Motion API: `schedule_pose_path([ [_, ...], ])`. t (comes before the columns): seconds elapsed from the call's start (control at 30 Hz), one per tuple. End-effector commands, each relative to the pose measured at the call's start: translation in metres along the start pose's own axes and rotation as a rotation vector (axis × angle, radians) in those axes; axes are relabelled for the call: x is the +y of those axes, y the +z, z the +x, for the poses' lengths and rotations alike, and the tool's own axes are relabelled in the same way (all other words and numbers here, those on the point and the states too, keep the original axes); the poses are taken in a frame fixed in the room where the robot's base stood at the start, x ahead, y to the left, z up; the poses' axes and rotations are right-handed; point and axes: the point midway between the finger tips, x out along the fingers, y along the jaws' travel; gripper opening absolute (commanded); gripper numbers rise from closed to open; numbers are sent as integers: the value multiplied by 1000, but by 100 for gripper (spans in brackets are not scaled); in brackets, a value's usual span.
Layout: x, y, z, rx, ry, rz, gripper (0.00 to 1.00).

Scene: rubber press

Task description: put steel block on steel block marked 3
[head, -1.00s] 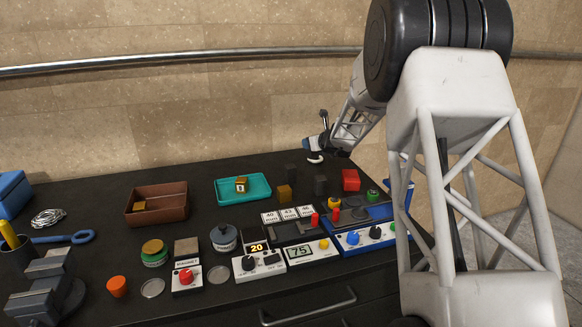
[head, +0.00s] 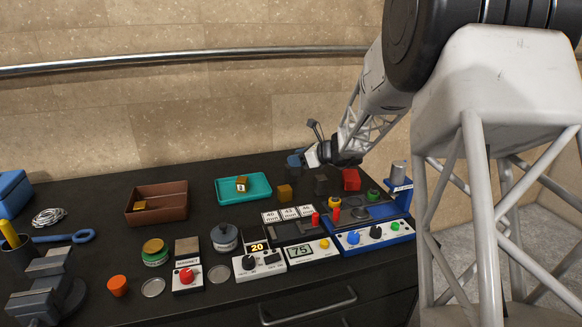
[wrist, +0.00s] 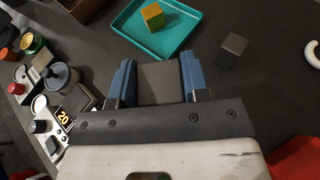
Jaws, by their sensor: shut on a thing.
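My gripper (wrist: 160,85) has blue fingers shut on a grey steel block (wrist: 160,82), seen between them in the wrist view. In the head view my gripper (head: 295,161) hangs over the back of the table, right of the teal tray; the held block cannot be made out there. A dark steel block (wrist: 233,48) stands on the table, right of the fingers in the wrist view and apart from them. A dark block (head: 321,184) also shows in the head view, below my gripper. No number is legible on either.
Number cards, control boxes and a blue press (head: 401,196) lie in front. A brown tray (head: 172,215) is left.

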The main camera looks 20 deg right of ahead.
Motion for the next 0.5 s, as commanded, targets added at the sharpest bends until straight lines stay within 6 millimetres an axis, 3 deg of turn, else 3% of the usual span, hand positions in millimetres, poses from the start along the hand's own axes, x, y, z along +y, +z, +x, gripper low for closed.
schedule_pose_path([
  [0.27, -3, 2, 2, -1, -1, -1, 0],
  [0.5, -18, 4, 13, -1, -1, -1, 0],
])
